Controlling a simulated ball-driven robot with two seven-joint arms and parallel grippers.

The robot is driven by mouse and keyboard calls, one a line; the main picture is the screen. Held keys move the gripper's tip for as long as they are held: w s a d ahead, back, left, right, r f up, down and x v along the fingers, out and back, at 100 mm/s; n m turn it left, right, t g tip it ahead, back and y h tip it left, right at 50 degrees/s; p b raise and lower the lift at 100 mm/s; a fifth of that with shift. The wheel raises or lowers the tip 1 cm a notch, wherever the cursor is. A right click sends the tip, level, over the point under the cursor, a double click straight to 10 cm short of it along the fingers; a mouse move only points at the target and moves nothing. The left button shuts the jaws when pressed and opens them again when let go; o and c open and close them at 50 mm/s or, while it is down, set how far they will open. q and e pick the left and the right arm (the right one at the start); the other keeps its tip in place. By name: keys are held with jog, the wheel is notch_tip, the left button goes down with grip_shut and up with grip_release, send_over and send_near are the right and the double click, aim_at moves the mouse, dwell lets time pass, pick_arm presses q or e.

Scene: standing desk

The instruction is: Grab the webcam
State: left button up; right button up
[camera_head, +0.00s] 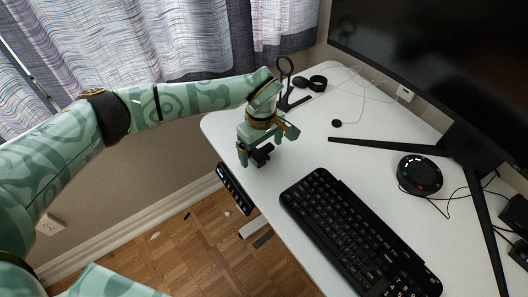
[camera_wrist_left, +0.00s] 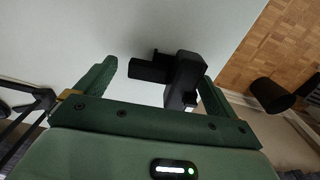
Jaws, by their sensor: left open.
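The webcam (camera_head: 261,155) is a small black device on the white desk near its left edge. It also shows in the left wrist view (camera_wrist_left: 182,78), where it has a blocky body with a bar sticking out to the left. My left gripper (camera_head: 266,146) is open, and its green fingers are spread on either side of the webcam. In the left wrist view my left gripper (camera_wrist_left: 158,76) has the webcam nearer its right finger, which partly overlaps it. I cannot tell whether they touch. My right gripper is in neither view.
A black keyboard (camera_head: 345,225) lies in front on the white desk (camera_head: 300,155). A monitor (camera_head: 430,50) stands at the back right, with a round black conference device (camera_head: 419,174) by its stand. Black items (camera_head: 311,83) and a ring-topped stand (camera_head: 285,68) sit behind my gripper.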

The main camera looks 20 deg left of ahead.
pick_arm(q)
jog(key=c, duration=1.1)
jog(key=shift+c, duration=0.2)
